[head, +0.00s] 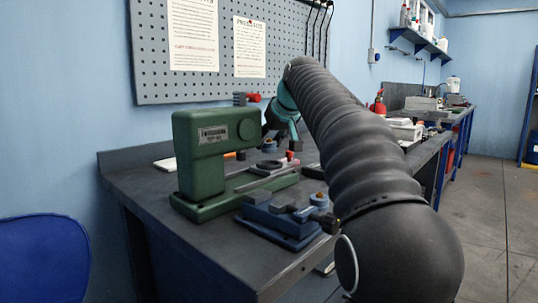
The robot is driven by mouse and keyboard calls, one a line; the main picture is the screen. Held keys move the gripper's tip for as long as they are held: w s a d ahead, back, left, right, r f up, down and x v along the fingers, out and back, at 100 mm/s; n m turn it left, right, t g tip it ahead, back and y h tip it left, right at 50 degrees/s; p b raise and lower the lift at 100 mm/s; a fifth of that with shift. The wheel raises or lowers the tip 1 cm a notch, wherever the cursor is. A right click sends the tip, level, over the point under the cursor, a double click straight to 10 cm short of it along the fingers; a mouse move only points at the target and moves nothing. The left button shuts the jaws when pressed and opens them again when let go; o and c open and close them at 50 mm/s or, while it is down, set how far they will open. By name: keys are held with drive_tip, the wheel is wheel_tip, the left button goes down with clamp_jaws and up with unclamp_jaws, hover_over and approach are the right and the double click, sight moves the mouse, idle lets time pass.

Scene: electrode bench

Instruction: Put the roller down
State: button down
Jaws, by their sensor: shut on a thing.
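My arm reaches over the bench from the right, and its teal wrist (286,99) bends down behind the green machine. My gripper (274,127) shows only in part as a dark shape beside the machine's head, low over the back of the bench. It is shut on the roller, but the fingertips and the roller are too small and covered to make out. I cannot tell whether the roller touches anything below it.
The green machine (208,165) stands at the bench's front left. A blue fixture (277,226) sits before it near the front edge. Small parts, one with a red top (289,156), crowd the middle. A pegboard (226,83) hangs behind. A blue chair (42,258) is left.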

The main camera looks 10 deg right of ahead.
sight(272, 150)
drive_tip(key=shift+f+b, duration=0.35)
drive_tip(key=shift+f, duration=1.3)
drive_tip(key=shift+f+b, duration=0.3)
drive_tip(key=shift+f, duration=0.15)
